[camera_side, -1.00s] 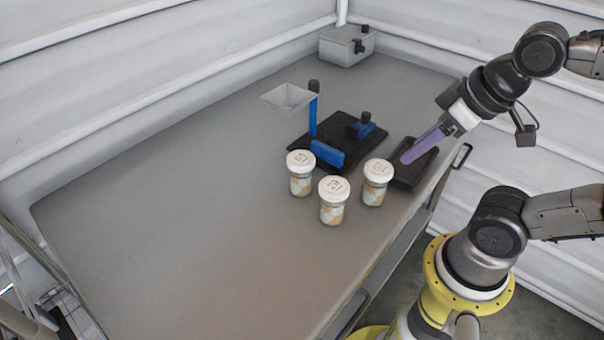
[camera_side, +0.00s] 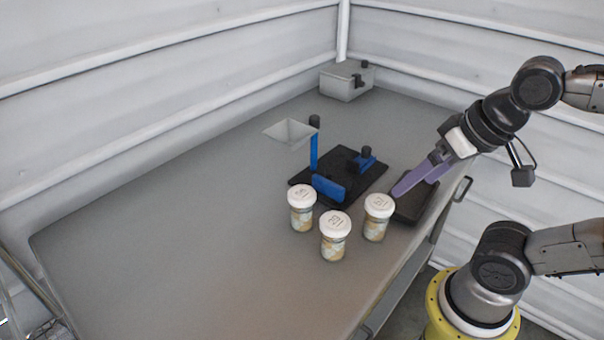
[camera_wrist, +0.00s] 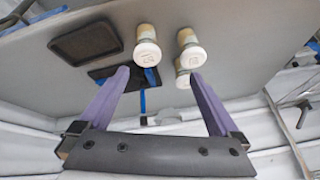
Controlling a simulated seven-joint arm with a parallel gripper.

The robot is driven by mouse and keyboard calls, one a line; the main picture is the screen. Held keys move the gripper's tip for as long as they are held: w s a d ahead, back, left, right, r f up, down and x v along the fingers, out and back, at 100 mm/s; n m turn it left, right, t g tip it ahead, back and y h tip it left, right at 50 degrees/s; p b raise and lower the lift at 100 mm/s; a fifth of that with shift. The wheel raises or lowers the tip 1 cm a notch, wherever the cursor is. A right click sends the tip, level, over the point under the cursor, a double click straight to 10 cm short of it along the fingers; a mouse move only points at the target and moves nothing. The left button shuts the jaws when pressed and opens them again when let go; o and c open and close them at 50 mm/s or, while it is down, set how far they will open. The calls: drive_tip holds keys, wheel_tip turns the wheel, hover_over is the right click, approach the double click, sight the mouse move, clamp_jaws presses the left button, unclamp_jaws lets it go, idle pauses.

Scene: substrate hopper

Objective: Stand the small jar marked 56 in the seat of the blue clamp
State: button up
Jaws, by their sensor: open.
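Three small jars with white lids stand upright in a group at the front of the bench: a left jar (camera_side: 302,212), a front jar (camera_side: 335,240) and a right jar (camera_side: 377,220). Their lid marks are too small to read surely, so I cannot tell which is 56. The blue clamp (camera_side: 328,188) stands on a black base plate behind them; no jar stands in it. My gripper (camera_side: 412,188) is open and empty, above the black tray, right of the jars. In the wrist view its purple fingers (camera_wrist: 160,74) are spread, with the jars (camera_wrist: 146,48) beyond them.
A black tray (camera_side: 414,211) lies right of the jars at the bench edge; it also shows in the wrist view (camera_wrist: 86,43). A grey box (camera_side: 343,85) sits in the far corner. The left bench is clear.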

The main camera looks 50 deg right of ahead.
drive_tip(key=w+r+m, duration=0.4)
drive_tip(key=w+m, duration=0.1)
drive_tip(key=m, duration=0.4)
drive_tip(key=m+g, duration=0.5)
drive_tip(key=m, duration=0.5)
hover_over(302, 193)
wheel_tip(302, 193, down, 7)
drive_tip(key=shift+w+d+f, duration=0.1)
drive_tip(key=shift+d+f, duration=0.05)
drive_tip(key=shift+f+g, duration=0.3)
drive_tip(key=shift+f, duration=4.4)
